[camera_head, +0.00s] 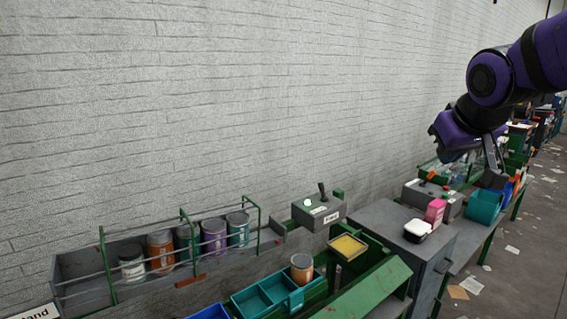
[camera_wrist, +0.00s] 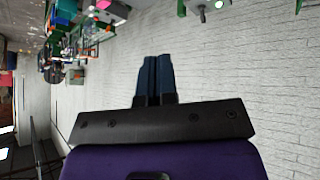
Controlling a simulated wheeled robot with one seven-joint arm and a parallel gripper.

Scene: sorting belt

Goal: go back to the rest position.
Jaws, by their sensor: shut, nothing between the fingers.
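My gripper (camera_head: 496,152) is at the upper right in the head view, raised above the far end of the work line. In the wrist view its two dark fingers (camera_wrist: 154,78) lie side by side, shut with nothing between them. The white brick wall shows beyond the fingers. My gripper is apart from everything on the benches.
A grey cabinet (camera_head: 392,226) carries a pink box (camera_head: 435,211) and a white-and-black container (camera_head: 417,231). A rack (camera_head: 80,266) holds several cans. A control box with a lever (camera_head: 318,212) stands between. The air before the wall is clear.

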